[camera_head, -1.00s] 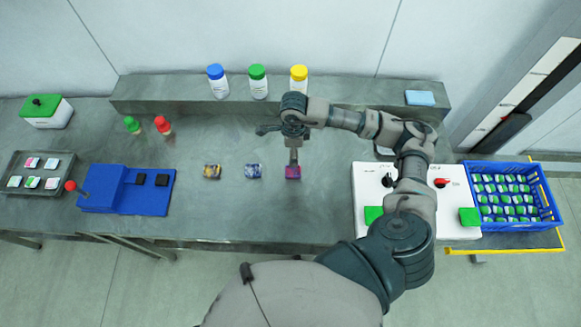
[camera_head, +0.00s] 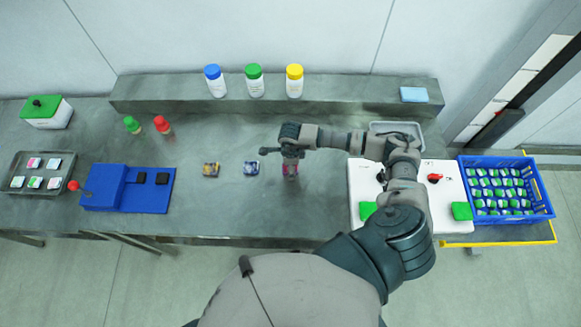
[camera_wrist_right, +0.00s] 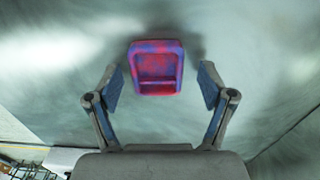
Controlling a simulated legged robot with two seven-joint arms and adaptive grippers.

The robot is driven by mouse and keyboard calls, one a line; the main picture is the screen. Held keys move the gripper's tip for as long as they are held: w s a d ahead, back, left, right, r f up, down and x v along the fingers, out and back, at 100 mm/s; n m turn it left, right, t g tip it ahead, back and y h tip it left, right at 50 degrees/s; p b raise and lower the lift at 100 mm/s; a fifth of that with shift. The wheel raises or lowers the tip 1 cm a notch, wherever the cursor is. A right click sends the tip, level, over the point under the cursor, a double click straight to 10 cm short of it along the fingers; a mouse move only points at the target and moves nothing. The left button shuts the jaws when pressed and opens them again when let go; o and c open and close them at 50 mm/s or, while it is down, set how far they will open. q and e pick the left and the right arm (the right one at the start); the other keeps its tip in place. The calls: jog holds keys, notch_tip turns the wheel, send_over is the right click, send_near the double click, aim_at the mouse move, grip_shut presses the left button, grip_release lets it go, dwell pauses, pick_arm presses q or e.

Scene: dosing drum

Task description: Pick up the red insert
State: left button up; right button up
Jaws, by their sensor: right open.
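The red insert (camera_head: 285,170) lies on the grey table, mottled red and purple-blue, mostly hidden under my right gripper in the head view. In the right wrist view the red insert (camera_wrist_right: 156,67) shows whole, between and a little beyond the two open fingers. My right gripper (camera_wrist_right: 160,85) is open and empty, pointing down just above the insert; no finger clearly touches it. In the head view the right gripper (camera_head: 290,172) comes in from the right. My left gripper is not in view.
A yellow-blue insert (camera_head: 211,169) and a blue insert (camera_head: 251,168) lie to the left. A blue fixture (camera_head: 125,190) stands further left, a white panel (camera_head: 360,215) and a blue crate (camera_head: 548,213) to the right. Bottles stand on the back ledge (camera_head: 345,92).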

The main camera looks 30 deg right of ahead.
jog(key=shift+d, duration=0.1)
jog(key=c, duration=0.8)
jog(key=shift+a, duration=0.2)
jog(key=c, duration=0.4)
jog(key=shift+a+r, duration=0.1)
jog(key=shift+a, duration=0.15)
